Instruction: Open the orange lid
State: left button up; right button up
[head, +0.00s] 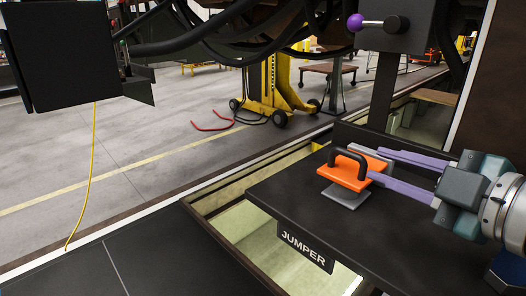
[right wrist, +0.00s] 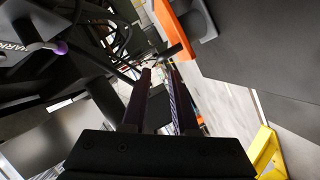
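The orange lid (head: 342,177) with its black arched handle (head: 349,157) lies flat over a grey base (head: 346,196) on a black panel (head: 290,205) marked JUMPER. My right gripper (head: 377,165) reaches in from the right, its two long fingers apart and their tips close beside the lid and handle. In the right wrist view the fingers have a gap with nothing clearly held in it. The orange lid (right wrist: 177,30) shows there beyond the tips, with the dark handle (right wrist: 172,50) close to them. Contact cannot be told. My left gripper is not in view.
A grey box with a purple-knobbed lever (head: 372,23) stands above and behind the panel. Black cables (head: 230,40) hang across the top. A black box (head: 62,55) hangs at the upper left. A yellow lifting jack (head: 272,88) stands on the open floor behind.

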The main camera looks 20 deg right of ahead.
aim_at(351, 155)
jog(key=x, duration=0.9)
jog(key=shift+c, duration=0.2)
grip_shut()
dwell(1.2)
